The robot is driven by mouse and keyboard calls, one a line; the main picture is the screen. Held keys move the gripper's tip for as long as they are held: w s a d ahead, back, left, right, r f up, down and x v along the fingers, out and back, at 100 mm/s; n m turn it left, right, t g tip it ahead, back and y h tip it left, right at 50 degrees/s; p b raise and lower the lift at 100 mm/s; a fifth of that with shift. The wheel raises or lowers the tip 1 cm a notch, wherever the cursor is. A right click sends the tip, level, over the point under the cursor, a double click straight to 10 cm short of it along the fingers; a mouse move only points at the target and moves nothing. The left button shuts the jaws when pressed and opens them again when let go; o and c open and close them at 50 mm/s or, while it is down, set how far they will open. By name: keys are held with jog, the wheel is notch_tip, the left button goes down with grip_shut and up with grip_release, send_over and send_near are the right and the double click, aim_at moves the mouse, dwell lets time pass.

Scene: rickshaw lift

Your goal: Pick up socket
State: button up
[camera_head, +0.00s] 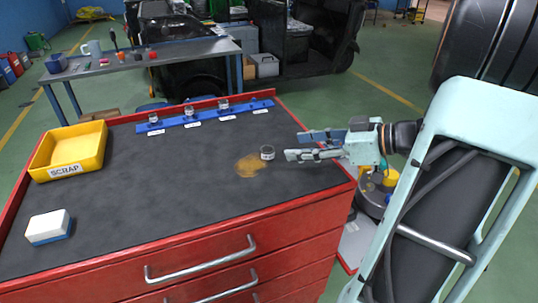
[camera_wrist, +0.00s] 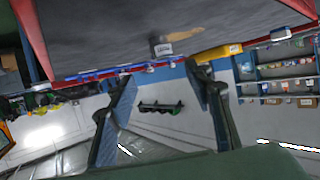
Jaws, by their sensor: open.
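A small metallic socket (camera_head: 267,152) stands on the black top of the red tool cabinet, beside a tan stain. My gripper (camera_head: 295,145) is open and empty just right of the socket, its fingers pointing left over the cabinet top's right part. A gap shows between the fingertips and the socket. In the wrist view, which is upside down, the socket (camera_wrist: 162,48) appears beyond and between the open fingertips (camera_wrist: 158,72). Several similar sockets seem to stand on a blue labelled rail (camera_head: 206,117) along the back edge.
A yellow SCRAP bin (camera_head: 70,147) stands at the cabinet's back left. A white and blue block (camera_head: 48,227) lies at the front left. A tan stain (camera_head: 250,166) marks the black top (camera_head: 170,185). The middle is clear. A grey workbench (camera_head: 140,62) stands behind.

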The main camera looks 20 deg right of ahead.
aim_at(269, 149)
jog(key=x, duration=1)
jog(key=shift+s+a+f, duration=0.1)
jog(key=shift+s+f, duration=0.05)
jog(key=shift+f, duration=0.15)
jog(key=shift+c, duration=0.7)
grip_shut()
jog(key=shift+r, duration=0.15)
